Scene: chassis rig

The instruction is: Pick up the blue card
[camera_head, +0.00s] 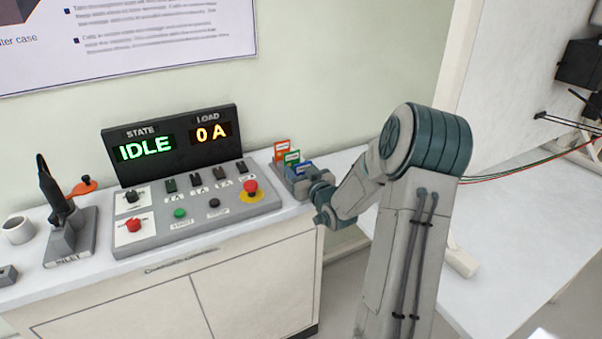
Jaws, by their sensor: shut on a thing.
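The blue card (303,167) stands upright at the right end of the counter, the nearest of a row of cards. A green card (291,157) and an orange card (281,148) stand behind it in a grey holder (285,181). My gripper (306,180) is at the blue card, its fingers small and partly hidden by my wrist. It looks shut on the blue card. The card's lower part is hidden by the gripper and holder, so I cannot tell whether it is clear of its slot.
Left of the holder is a control panel (196,212) with a red stop button (250,187) and a display (171,146). A white table (530,240) lies at right.

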